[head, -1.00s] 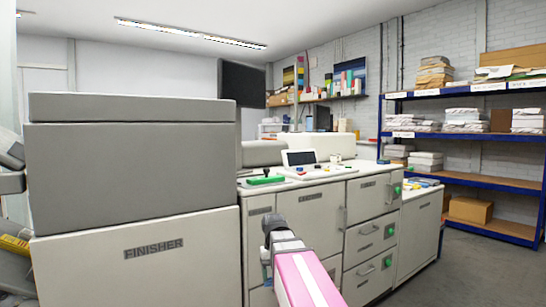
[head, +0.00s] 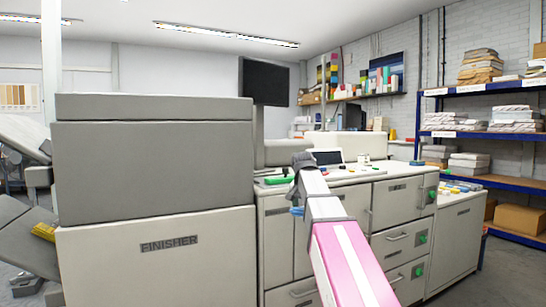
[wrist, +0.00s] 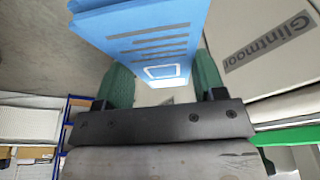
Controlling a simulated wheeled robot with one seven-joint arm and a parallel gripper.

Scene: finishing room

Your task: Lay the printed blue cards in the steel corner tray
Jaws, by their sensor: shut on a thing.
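In the wrist view, blue printed cards (wrist: 150,38) with grey lines of print and a white-framed patch sit between the two green fingers of my gripper (wrist: 163,82). My gripper is shut on them, and they extend out past the fingers. I cannot tell how many cards there are. In the head view, my arm reaches forward in front of the machine, and its fingers cannot be made out. I cannot pick out the steel corner tray in either view.
A large grey finisher (head: 155,245) fills the left foreground. A counter with cabinets and drawers (head: 400,240) runs to the right, with a small screen (head: 326,157) and a green item (head: 272,180) on top. Blue shelving (head: 510,183) stands at right. Grey floor shows at lower right.

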